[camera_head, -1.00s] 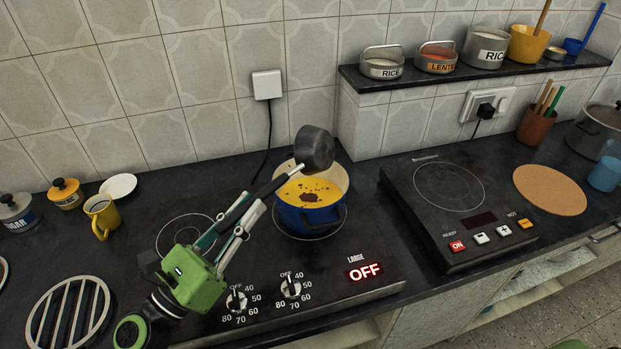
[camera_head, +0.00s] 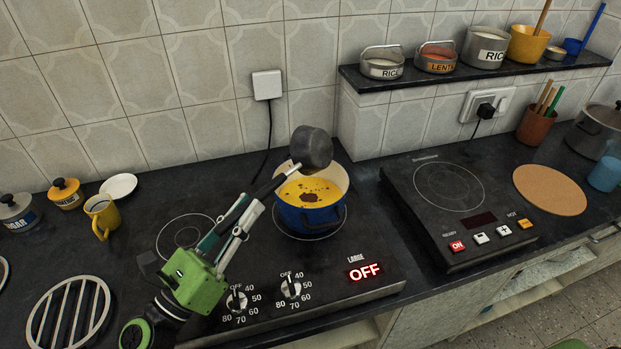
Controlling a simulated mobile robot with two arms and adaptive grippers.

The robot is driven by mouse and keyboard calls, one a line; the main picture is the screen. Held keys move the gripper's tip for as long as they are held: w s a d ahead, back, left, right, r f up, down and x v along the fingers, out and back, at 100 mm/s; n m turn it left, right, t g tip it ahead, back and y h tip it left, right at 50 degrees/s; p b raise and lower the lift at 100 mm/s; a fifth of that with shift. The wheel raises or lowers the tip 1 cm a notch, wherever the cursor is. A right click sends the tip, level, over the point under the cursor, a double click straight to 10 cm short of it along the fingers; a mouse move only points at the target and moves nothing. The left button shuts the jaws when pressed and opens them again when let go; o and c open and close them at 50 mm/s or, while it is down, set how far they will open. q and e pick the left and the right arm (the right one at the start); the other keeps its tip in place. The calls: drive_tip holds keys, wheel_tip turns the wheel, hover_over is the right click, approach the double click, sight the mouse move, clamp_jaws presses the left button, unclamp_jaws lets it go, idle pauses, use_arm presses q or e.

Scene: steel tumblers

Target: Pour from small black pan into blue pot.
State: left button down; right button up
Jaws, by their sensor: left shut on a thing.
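The small black pan (camera_head: 313,147) is held tilted above the back of the blue pot, its underside and side turned toward me. Its inside is hidden. The blue pot (camera_head: 306,217) stands on the larger burner of the left cooktop. It holds yellow liquid with dark brown bits and a darker patch in the middle. My left gripper (camera_head: 241,220) is shut on the pan's handle, to the left of the pot. My right gripper is not in view.
The left cooktop (camera_head: 365,295) has two knobs and a red OFF display. A second cooktop (camera_head: 458,222) stands to the right, beside a round cork mat (camera_head: 549,190). A yellow mug (camera_head: 101,216) and a white saucer (camera_head: 119,186) are at the left. A shelf (camera_head: 440,80) with containers hangs behind.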

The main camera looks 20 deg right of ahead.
use_arm(q)
drive_tip(key=shift+w+a+f+n+t+y+p, duration=0.15)
drive_tip(key=shift+f+n+t+y, duration=0.25)
drive_tip(key=shift+n, duration=0.6)
drive_tip(key=shift+w+a+f+n+t+y+p, duration=0.15)
drive_tip(key=shift+n+t, duration=0.3)
drive_tip(key=shift+n, duration=0.55)
drive_tip(key=shift+f+n+t+y+p, duration=0.1)
drive_tip(key=shift+f+n+t+y, duration=0.3)
drive_tip(key=shift+n, duration=0.6)
idle(0.3)
drive_tip(key=shift+r, duration=0.1)
idle(0.8)
